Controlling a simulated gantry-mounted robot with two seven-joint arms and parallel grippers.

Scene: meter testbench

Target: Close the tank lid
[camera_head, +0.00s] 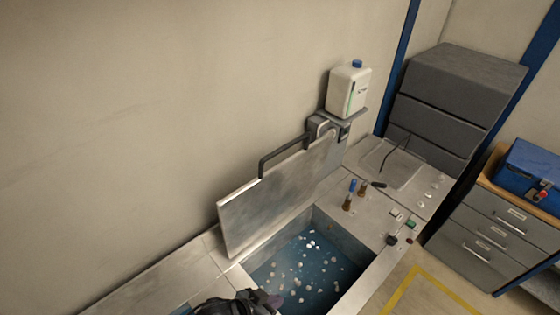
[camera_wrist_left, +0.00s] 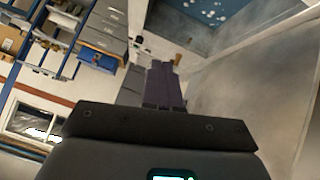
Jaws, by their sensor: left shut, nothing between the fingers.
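The tank lid (camera_head: 280,195) is a grey metal panel with a dark bar handle (camera_head: 283,154) along its upper edge. It stands open, tilted up near the wall behind the tank. The tank (camera_head: 312,268) below it holds blue water with several pale floating bits; the water also shows in the left wrist view (camera_wrist_left: 200,12). My left gripper (camera_head: 272,300) is at the tank's front left rim, below and apart from the lid. Its dark fingers (camera_wrist_left: 164,85) are shut and empty in the left wrist view. My right gripper does not show.
A white canister (camera_head: 348,90) sits on a wall bracket right of the lid. Brass fittings (camera_head: 348,200) and small control knobs (camera_head: 393,239) stand on the counter right of the tank. Grey drawers (camera_head: 490,235) and a blue toolbox (camera_head: 530,175) are farther right.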

